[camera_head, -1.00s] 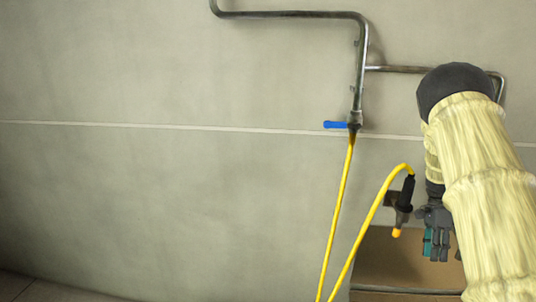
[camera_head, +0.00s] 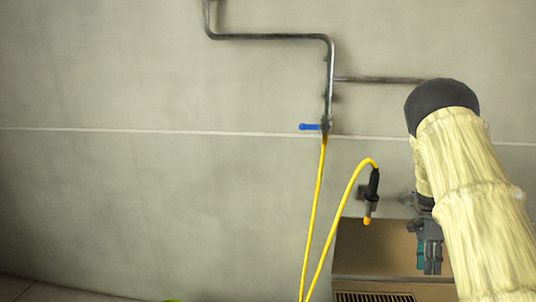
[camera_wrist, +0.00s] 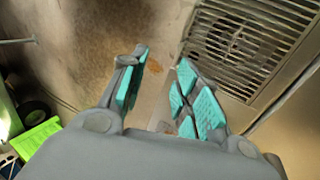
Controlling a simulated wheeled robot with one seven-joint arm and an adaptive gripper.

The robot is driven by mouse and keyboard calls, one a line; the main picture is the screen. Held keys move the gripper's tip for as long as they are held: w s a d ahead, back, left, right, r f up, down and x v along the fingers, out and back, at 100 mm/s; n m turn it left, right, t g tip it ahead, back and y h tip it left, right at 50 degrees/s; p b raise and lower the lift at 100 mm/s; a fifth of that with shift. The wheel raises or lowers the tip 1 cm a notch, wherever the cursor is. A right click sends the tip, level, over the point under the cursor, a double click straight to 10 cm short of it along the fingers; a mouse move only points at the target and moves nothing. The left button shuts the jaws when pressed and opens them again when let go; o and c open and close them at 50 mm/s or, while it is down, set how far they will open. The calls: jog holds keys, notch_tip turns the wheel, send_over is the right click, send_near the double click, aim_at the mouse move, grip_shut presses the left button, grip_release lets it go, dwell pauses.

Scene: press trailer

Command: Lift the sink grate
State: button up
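The sink grate (camera_head: 374,297) is a dark slatted grille in the sink at the bottom of the head view, cut off by the frame edge. In the wrist view the grate (camera_wrist: 262,45) fills the upper right, with parallel metal bars in a rectangular frame. My gripper (camera_head: 430,262) hangs above the sink to the right of the grate in the head view. In the wrist view my gripper (camera_wrist: 160,85) has its teal-padded fingers apart with nothing between them. The grate lies beyond and to the right of the fingers, and I see no contact.
A brown sink back panel (camera_head: 372,247) stands behind the grate. A yellow hose (camera_head: 319,185) with a black nozzle (camera_head: 374,185) hangs left of my gripper. Metal pipes with a blue valve handle (camera_head: 310,127) run on the wall. A bright green object (camera_wrist: 38,138) lies lower left in the wrist view.

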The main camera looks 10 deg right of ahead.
jog(key=s+a+f+n+t+h+p, duration=0.1)
jog(key=s+a+f+n+h+p, duration=0.15)
jog(key=s+a+f+n, duration=0.5)
jog(key=s+a+f+n+t+h+p, duration=0.1)
jog(key=s+a+f+n+p, duration=0.3)
jog(key=a+f, duration=0.8)
jog(key=s+a+n+t+y+p, duration=0.2)
jog(key=s+a+n, duration=0.7)
jog(key=s+a, duration=1.2)
jog(key=shift+s+t+p, duration=0.15)
jog(key=shift+t+p, duration=0.35)
jog(key=shift+p, duration=0.55)
jog(key=shift+r+n, duration=0.1)
jog(key=shift+n, duration=0.15)
